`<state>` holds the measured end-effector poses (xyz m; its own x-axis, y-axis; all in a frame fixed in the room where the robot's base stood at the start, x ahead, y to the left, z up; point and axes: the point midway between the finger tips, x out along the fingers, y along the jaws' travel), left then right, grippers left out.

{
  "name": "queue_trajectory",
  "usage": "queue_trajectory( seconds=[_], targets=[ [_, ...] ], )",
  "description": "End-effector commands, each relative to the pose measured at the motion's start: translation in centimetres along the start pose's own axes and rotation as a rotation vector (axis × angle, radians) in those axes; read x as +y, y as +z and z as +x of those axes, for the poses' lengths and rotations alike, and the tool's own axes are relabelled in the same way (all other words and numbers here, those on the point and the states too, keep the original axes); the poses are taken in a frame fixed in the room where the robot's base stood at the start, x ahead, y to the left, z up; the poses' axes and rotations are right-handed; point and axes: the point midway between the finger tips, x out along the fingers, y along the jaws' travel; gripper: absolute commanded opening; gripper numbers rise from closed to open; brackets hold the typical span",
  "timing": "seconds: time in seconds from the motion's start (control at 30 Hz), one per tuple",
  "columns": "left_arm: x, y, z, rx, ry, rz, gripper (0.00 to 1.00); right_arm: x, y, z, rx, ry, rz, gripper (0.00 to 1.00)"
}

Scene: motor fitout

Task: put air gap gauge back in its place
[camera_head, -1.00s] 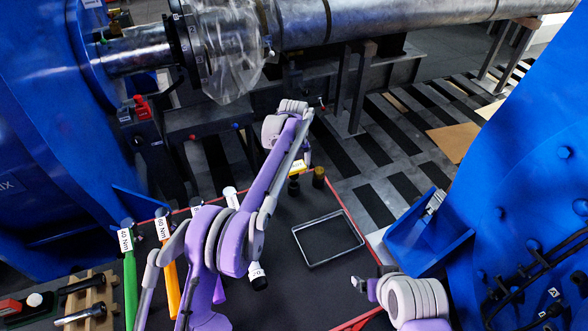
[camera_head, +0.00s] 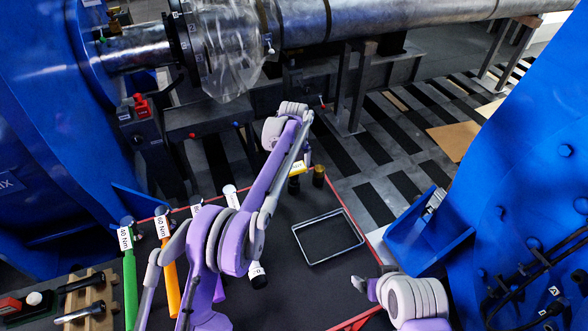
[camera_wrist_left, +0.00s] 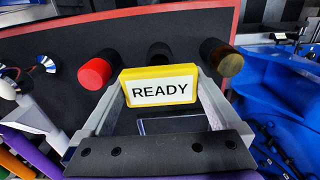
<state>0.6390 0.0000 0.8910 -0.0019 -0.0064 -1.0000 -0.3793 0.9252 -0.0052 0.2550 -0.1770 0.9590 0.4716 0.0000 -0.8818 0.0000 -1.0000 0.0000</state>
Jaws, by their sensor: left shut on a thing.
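My left gripper (camera_head: 306,155) is at the far edge of the dark table top, mostly hidden by its own arm. In the left wrist view, its fingers (camera_wrist_left: 160,88) are shut on a yellow-framed block marked READY (camera_wrist_left: 160,86). A bit of that yellow block (camera_head: 300,169) shows under the gripper in the head view. I cannot tell by sight which object is the air gap gauge. A thin grey rectangular frame (camera_head: 296,236) lies empty on the table. My right gripper (camera_head: 364,285) is at the lower right, its fingers unclear.
Red (camera_wrist_left: 95,73), black and brass (camera_wrist_left: 229,62) cylinders stand close by the held block. Green (camera_head: 130,275) and orange (camera_head: 171,280) handled tools lie at left. Blue machine housings (camera_head: 530,170) flank the table.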

Motion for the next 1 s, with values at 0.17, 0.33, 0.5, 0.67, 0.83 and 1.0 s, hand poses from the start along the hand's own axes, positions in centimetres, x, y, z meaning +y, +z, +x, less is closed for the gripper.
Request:
queue_trajectory(
  seconds=[0.17, 0.33, 0.5, 0.67, 0.83, 1.0],
  targets=[
    [0.0, 0.0, 0.5, 0.0, 0.0, 0.0, 0.01, 0.0, 0.2, 0.2, -0.002, 0.0, 0.0, 0.83],
    [0.0, 0.0, 0.9, 0.0, 0.0, 0.0, 0.01, 0.0, 0.3, 0.3, -0.003, 0.0, 0.0, 0.83],
    [0.0, 0.0, 1.4, 0.0, 0.0, 0.0, 0.01, 0.0, 0.5, 0.4, -0.004, 0.0, 0.0, 0.83],
    [0.0, 0.0, 1.8, 0.0, 0.0, 0.0, 0.01, 0.0, 0.6, 0.5, -0.006, 0.0, 0.0, 0.83],
    [0.0, 0.0, 2.2, 0.0, 0.0, 0.0, 0.01, 0.0, 0.8, 0.7, -0.007, 0.0, 0.0, 0.83],
    [0.0, 0.0, 2.4, 0.0, 0.0, 0.0, 1.0, 0.0, 0.8, 0.7, -0.008, 0.0, 0.0, 0.83]
  ],
)
